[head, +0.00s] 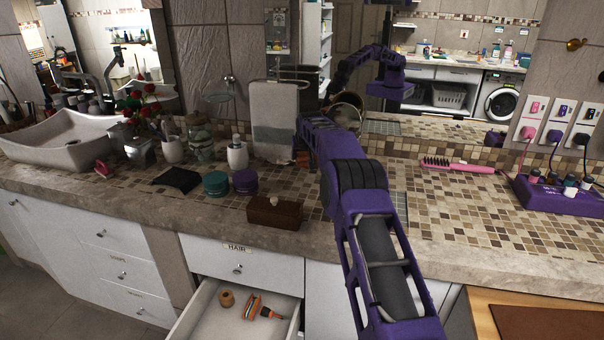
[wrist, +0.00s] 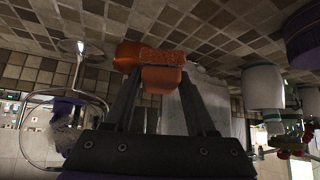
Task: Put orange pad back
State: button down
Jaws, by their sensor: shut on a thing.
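The orange pad (wrist: 152,54) sits between the two dark fingertips of my gripper (wrist: 160,78) in the wrist view, close to the mosaic tiles. The gripper is shut on it. In the head view my purple arm covers most of my gripper, and only a small orange patch of the pad (head: 302,160) shows beside the arm, near the foot of the towel stand. Whether the pad touches the counter is unclear.
A grey towel (head: 275,122) hangs behind my gripper. The open HAIR drawer (head: 205,315) holds an orange-and-black item (head: 257,309). A pink brush (head: 457,165) lies right.

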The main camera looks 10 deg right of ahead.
jog(key=shift+f, duration=3.05)
jog(key=shift+f, duration=0.2)
jog(key=shift+c, duration=1.1)
grip_release()
jog(key=shift+r, duration=0.1)
jog(key=shift+r, duration=0.2)
jog(key=shift+s+r, duration=0.3)
jog(key=shift+r, duration=0.1)
jog(key=v, duration=1.1)
jog(key=shift+b, duration=0.3)
